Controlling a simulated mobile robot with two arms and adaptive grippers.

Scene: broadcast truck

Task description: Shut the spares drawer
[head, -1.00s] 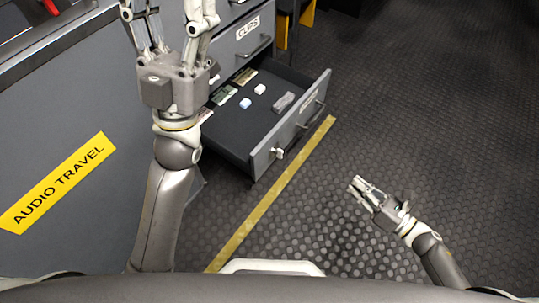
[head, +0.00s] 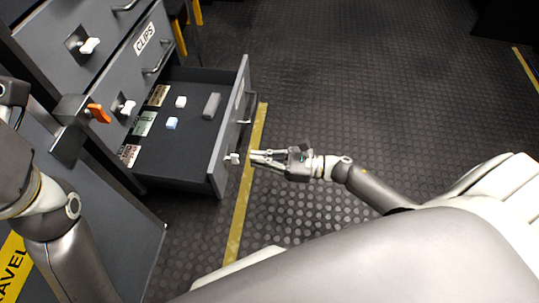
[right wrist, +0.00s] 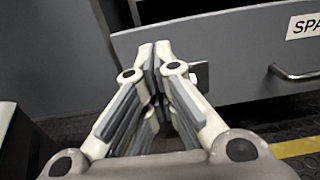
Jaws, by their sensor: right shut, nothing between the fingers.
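The spares drawer is the low grey drawer, pulled well out of the cabinet, with its front panel (head: 226,142) facing right. Its front carries a bar handle (head: 244,122) and a white latch knob (head: 233,159). In the right wrist view the drawer front (right wrist: 215,50) fills the upper right, with a cut-off label starting "SPA" (right wrist: 304,25). My right gripper (head: 254,158) is shut and empty, its fingertips close to the knob; I cannot tell if they touch. The fingertips also show in the right wrist view (right wrist: 153,55). My left gripper (head: 12,130) is partly cut off at the left edge.
Inside the drawer lie a grey block (head: 211,106), a white block (head: 181,101), a pale blue block (head: 171,123) and several labels. The clips drawer (head: 147,62) above is shut. An orange latch (head: 98,113) protrudes at left. A yellow floor strip (head: 246,190) runs past the drawer; floor beyond is clear.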

